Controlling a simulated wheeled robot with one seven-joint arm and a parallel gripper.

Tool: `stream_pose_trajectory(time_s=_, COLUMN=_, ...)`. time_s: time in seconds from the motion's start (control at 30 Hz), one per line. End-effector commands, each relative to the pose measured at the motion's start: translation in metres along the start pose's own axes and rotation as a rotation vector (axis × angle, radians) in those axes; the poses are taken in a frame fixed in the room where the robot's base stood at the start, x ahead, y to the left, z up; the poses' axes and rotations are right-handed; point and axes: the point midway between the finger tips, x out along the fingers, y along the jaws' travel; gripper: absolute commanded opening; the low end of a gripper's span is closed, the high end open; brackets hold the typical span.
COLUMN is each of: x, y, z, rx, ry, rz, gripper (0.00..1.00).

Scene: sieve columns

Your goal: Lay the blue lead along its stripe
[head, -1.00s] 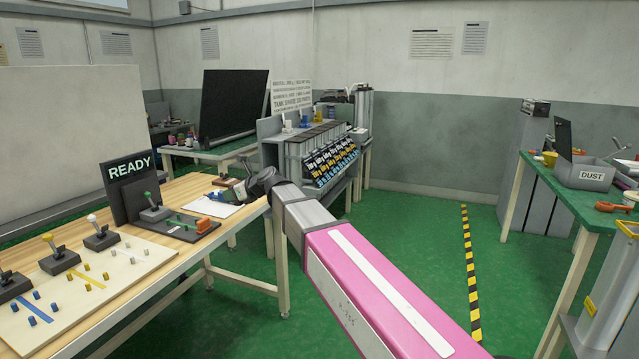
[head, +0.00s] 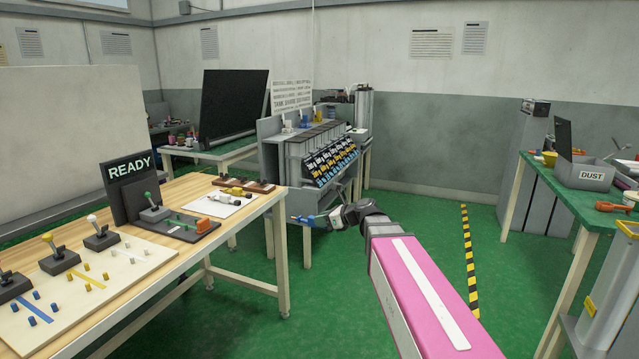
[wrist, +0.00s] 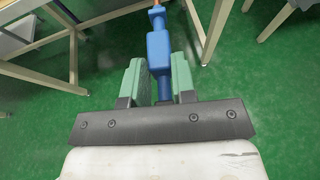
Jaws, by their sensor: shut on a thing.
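My gripper (head: 328,219) is shut on the blue lead (head: 302,220) and holds it in the air just off the right edge of the wooden table. In the wrist view the blue lead (wrist: 158,52) sits between the two green finger pads, with an orange-brown tip pointing away; its far end is cut off by the frame. The blue stripe (head: 32,305) lies diagonally on a pale board (head: 110,285) at the near left of the table, between several blue pegs.
The board also has a yellow stripe (head: 87,278) and a white one, with pegs and levers. A READY sign (head: 129,168), a dark base with an orange block (head: 203,224) and a white sheet (head: 222,204) with yellow and white leads stand farther along the table.

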Motion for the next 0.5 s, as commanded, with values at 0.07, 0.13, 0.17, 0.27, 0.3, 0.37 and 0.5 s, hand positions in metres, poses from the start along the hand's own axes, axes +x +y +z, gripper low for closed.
stream_pose_trajectory(time_s=0.07, x=-0.024, y=-0.005, z=-0.017, rx=0.007, ry=-0.001, rz=-0.014, gripper=0.01)
stream_pose_trajectory(time_s=0.13, x=-0.043, y=-0.010, z=-0.031, rx=0.012, ry=0.000, rz=-0.022, gripper=0.01)
stream_pose_trajectory(time_s=0.17, x=-0.050, y=-0.012, z=-0.036, rx=0.012, ry=0.000, rz=-0.026, gripper=0.01)
stream_pose_trajectory(time_s=0.27, x=-0.076, y=-0.016, z=-0.055, rx=0.018, ry=0.000, rz=-0.039, gripper=0.01)
stream_pose_trajectory(time_s=0.3, x=-0.086, y=-0.018, z=-0.061, rx=0.020, ry=-0.001, rz=-0.045, gripper=0.01)
stream_pose_trajectory(time_s=0.37, x=-0.101, y=-0.020, z=-0.072, rx=0.024, ry=-0.001, rz=-0.053, gripper=0.01)
stream_pose_trajectory(time_s=0.5, x=-0.131, y=-0.021, z=-0.092, rx=0.030, ry=0.000, rz=-0.069, gripper=0.01)
